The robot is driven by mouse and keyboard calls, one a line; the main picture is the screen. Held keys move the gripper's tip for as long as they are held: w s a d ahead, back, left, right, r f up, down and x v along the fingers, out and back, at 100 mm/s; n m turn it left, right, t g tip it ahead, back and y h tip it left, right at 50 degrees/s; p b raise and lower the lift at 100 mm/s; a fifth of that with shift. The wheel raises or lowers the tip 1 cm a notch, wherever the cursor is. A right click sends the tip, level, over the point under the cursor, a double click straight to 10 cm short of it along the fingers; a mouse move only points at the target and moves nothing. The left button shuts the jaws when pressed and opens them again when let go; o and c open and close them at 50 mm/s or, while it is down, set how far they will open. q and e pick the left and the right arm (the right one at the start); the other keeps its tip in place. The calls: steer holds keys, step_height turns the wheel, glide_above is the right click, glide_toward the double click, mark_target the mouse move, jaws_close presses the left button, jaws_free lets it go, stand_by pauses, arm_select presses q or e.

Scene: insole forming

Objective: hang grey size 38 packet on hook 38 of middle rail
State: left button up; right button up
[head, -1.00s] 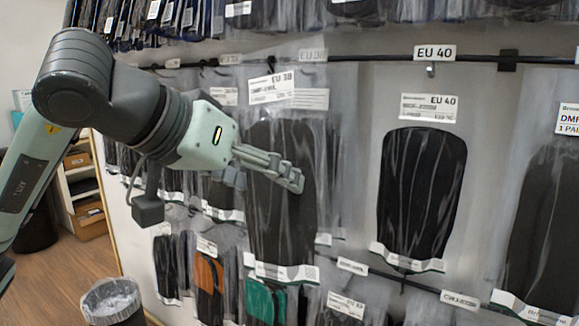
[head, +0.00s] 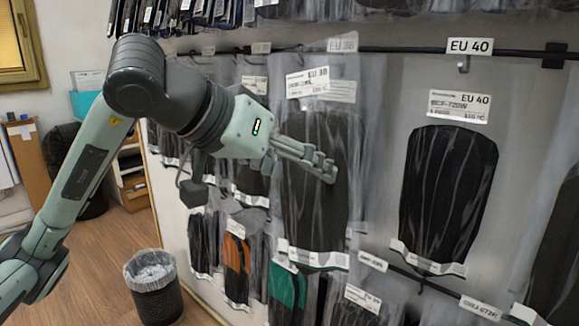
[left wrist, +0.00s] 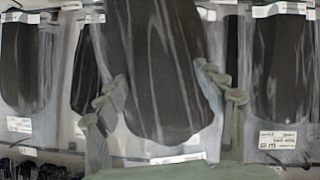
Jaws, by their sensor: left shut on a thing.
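My left gripper (head: 305,158) is shut on a packet (head: 316,215) of dark grey insoles in clear film, held upright in front of the rack. Its white label (head: 308,82) appears to read EU 38. The packet's top edge is just below the middle rail (head: 400,50); I cannot tell whether it touches a hook. A blurred tag (head: 342,42) sits on the rail above and right of the label, its hook not visible. In the left wrist view the fingers (left wrist: 168,88) lie on both sides of the packet (left wrist: 158,65). My right gripper is not in view.
An EU 40 packet (head: 447,195) hangs to the right under its EU 40 tag (head: 470,46). Other packets hang close by on the left. A lower rail holds orange (head: 236,268) and green (head: 288,286) packets. A wastebasket (head: 153,290) stands on the floor at left.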

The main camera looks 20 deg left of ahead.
arm_select(q)
steer(key=shift+w+d+p, duration=0.2)
steer(key=shift+w+d, duration=0.05)
steer(key=shift+w, duration=0.4)
steer(key=shift+w+d+p, duration=0.15)
steer(key=shift+w+d, duration=0.05)
steer(key=shift+w, duration=0.4)
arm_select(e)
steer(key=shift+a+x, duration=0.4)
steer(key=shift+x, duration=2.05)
arm_select(q)
steer(key=shift+w+d+f+b, duration=0.1)
steer(key=shift+w+d+f, duration=0.15)
steer(key=shift+w, duration=0.5)
steer(key=shift+w+d+f+b, duration=0.1)
steer(key=shift+w+d+f, duration=0.15)
steer(key=shift+w, duration=0.5)
steer(key=shift+w+d+f+b, duration=0.1)
steer(key=shift+w+d+f, duration=0.15)
steer(key=shift+w, duration=0.5)
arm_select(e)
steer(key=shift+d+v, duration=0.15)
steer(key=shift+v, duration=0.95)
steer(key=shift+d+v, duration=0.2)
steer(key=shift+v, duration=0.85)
